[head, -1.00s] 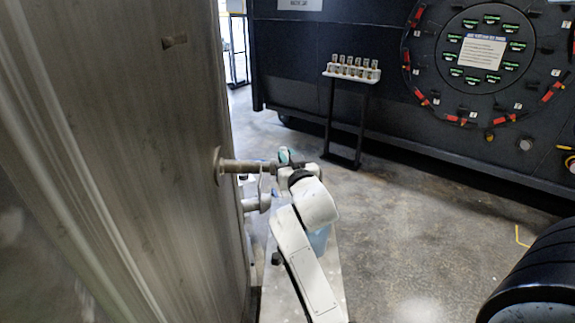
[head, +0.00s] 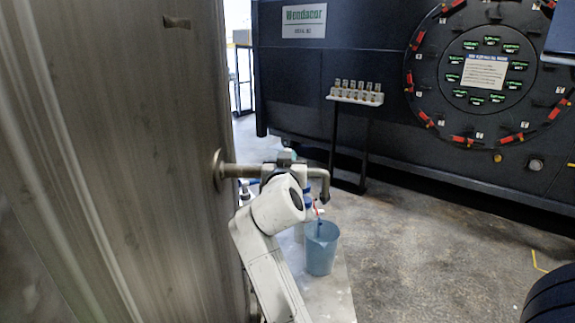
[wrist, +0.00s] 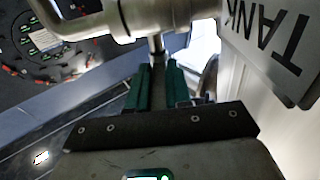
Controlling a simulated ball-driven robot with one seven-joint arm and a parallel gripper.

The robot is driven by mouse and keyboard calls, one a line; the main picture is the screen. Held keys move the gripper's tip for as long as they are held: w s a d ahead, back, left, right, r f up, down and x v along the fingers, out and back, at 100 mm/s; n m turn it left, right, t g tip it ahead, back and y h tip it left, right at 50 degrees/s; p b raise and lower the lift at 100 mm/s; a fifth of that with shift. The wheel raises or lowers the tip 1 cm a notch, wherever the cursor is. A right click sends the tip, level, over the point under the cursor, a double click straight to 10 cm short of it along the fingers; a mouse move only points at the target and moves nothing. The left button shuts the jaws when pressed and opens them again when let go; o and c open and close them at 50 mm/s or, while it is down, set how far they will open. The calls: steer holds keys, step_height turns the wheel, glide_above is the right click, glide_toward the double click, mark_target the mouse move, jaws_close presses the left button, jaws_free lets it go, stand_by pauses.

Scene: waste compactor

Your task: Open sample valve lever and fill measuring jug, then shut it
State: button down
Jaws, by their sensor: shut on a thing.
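The sample valve (head: 272,171) sits on a pipe from the tank wall at left, with its spout (head: 322,184) bent downward at right. A blue measuring jug (head: 321,250) stands upright on a pale stand, below the spout. Whether it holds liquid is unclear. In the head view, my wrist covers most of my gripper at the valve. In the wrist view, the green fingers of my gripper (wrist: 158,76) are shut on the grey valve lever (wrist: 158,92), with the valve pipe (wrist: 160,15) just beyond. The lever's exact angle is hard to read.
The brown-grey tank wall (head: 110,150) stands close at left. A TANK sign (wrist: 268,35) is near my gripper in the wrist view. A rack of small bottles (head: 356,94) stands before the dark compactor (head: 450,140).

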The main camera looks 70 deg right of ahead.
steer(key=c, duration=1)
jaws_free()
steer(key=shift+c, duration=0.2)
steer(key=b+v, duration=0.1)
steer(key=v, duration=1)
steer(key=shift+b, duration=0.3)
steer(key=shift+d, duration=0.1)
